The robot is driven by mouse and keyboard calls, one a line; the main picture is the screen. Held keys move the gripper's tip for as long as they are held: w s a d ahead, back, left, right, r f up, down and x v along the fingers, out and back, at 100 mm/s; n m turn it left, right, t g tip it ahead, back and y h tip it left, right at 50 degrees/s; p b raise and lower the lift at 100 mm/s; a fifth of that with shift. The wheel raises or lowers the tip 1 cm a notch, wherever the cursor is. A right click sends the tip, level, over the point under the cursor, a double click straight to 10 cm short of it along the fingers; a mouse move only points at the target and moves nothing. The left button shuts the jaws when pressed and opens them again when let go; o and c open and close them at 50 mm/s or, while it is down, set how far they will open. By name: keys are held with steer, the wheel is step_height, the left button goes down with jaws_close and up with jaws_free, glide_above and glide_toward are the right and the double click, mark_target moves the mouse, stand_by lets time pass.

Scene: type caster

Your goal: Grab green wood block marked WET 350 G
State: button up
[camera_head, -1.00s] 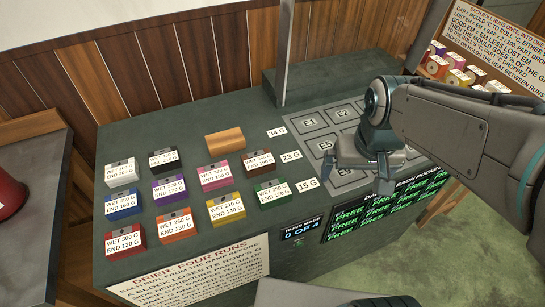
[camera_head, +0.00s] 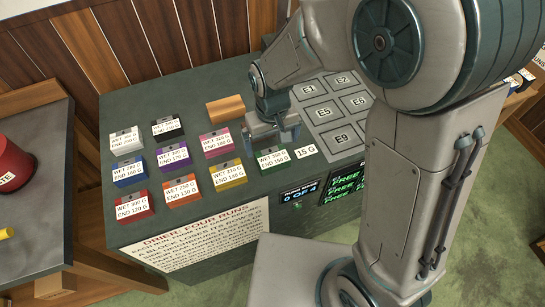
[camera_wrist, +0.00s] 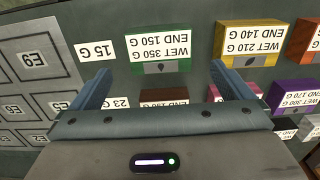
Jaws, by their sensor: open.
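The green block (camera_head: 273,159) with a white label sits at the front right of the block rows on the dark counter. In the wrist view the green block (camera_wrist: 158,66) shows its label upside down, reading WET 350 G, END 150 G. My gripper (camera_head: 270,138) is over the counter just behind the green block. In the wrist view my gripper (camera_wrist: 158,82) has its two blue fingers wide apart, with the green block between and beyond their tips. Nothing is held. A brown block (camera_wrist: 163,96) is partly hidden by the gripper's palm.
The yellow block (camera_head: 228,174) stands left of the green one, and the pink block (camera_head: 216,143) is behind it. A 15 G card (camera_head: 305,152) lies to the right. Marked pads such as E9 (camera_head: 342,138) are further right. A wooden block (camera_head: 225,108) lies at the back.

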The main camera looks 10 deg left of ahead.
mark_target(273, 156)
steer(key=shift+s+d+f+p, duration=0.1)
steer(key=shift+f+p, duration=0.45)
steer(key=shift+f, duration=2.8)
steer(key=c, duration=1.1)
